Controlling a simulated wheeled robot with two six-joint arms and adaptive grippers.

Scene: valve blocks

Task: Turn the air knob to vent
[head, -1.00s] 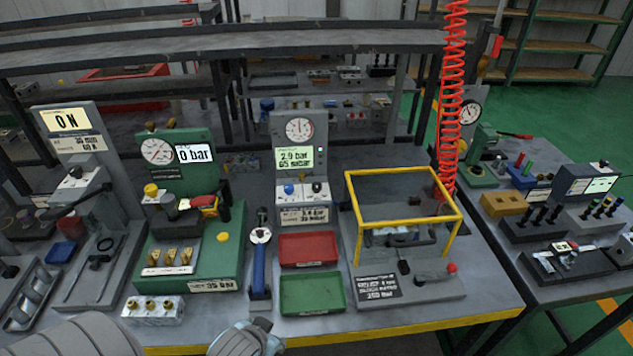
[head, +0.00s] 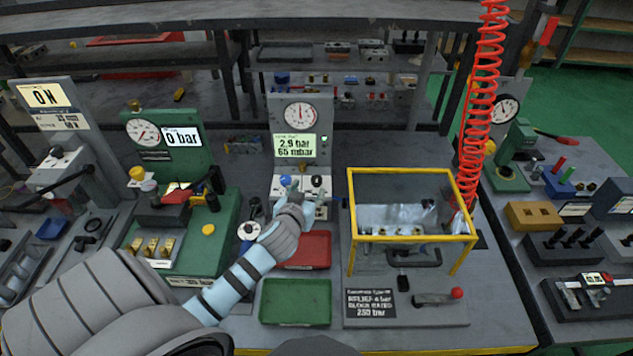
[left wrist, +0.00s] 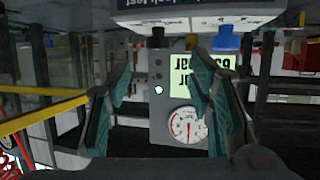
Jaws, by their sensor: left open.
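The grey test panel (head: 328,125) stands at the middle back with a round gauge (head: 299,115) and a green display (head: 294,146) reading 2.9 bar and 65 mbar. On the box at its foot are a blue knob (head: 285,181) and a dark knob (head: 317,181). I cannot read which is the air knob. My left gripper (head: 303,192) is open and empty just in front of these knobs. In the left wrist view the picture is upside down; the blue knob (left wrist: 225,38) and dark knobs (left wrist: 158,38) show beyond the spread fingers (left wrist: 160,74).
A yellow-framed guard (head: 412,172) stands close on the right, and a green 0 bar station (head: 216,240) on the left. A red coiled hose (head: 482,110) hangs at the right.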

